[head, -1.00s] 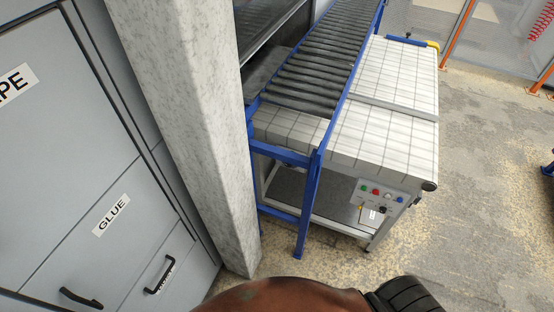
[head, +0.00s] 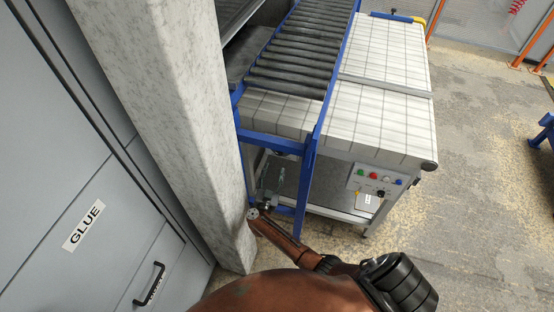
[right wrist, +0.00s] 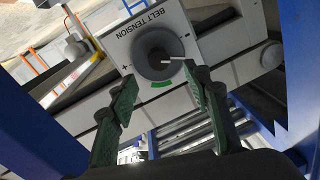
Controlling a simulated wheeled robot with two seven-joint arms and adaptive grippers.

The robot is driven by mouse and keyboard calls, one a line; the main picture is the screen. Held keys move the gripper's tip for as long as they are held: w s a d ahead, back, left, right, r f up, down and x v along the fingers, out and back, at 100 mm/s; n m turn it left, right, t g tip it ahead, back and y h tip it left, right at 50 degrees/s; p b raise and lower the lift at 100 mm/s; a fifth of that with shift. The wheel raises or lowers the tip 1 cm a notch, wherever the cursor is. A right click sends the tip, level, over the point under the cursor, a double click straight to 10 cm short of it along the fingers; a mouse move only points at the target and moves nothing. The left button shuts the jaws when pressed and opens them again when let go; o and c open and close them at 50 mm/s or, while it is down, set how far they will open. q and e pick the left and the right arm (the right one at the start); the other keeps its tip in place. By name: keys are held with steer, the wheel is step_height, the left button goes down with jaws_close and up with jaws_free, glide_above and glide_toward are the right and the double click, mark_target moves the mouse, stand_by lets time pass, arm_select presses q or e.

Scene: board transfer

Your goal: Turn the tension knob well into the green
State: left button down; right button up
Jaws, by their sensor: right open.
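In the right wrist view, the tension knob (right wrist: 157,52) is a round dark grey dial on a white plate (right wrist: 190,18) marked BELT TENSION. Its white pointer points right in the picture, away from the green mark (right wrist: 162,84) at the knob's lower edge. A plus sign is at the left and a minus sign at the right. My right gripper (right wrist: 161,86) is open, its green-padded fingers at the knob's left and lower right, with nothing held. In the head view my right gripper (head: 268,192) is low beside the conveyor's blue leg. My left gripper is not in view.
The conveyor's blue frame (head: 307,185) stands close to my right gripper. A pale pillar (head: 165,110) is at its left, with grey drawers (head: 60,180) beyond. A button panel (head: 376,181) is on the white belt table (head: 385,60). The floor at right is largely clear.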

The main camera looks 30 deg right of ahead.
mark_target(279, 154)
steer(key=shift+m, duration=0.3)
steer(key=x, duration=0.2)
steer(key=b+x, duration=0.1)
steer(key=x, duration=0.4)
steer(key=shift+r+b, duration=0.25)
steer(key=shift+b, duration=0.15)
steer(key=shift+w+d, duration=0.15)
steer(key=shift+d, duration=0.05)
steer(key=shift+w+d, duration=0.1)
steer(key=shift+d, duration=0.05)
steer(key=c, duration=1.2)
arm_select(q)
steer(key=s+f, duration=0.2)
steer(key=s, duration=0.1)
arm_select(e)
steer(key=shift+o, duration=0.2)
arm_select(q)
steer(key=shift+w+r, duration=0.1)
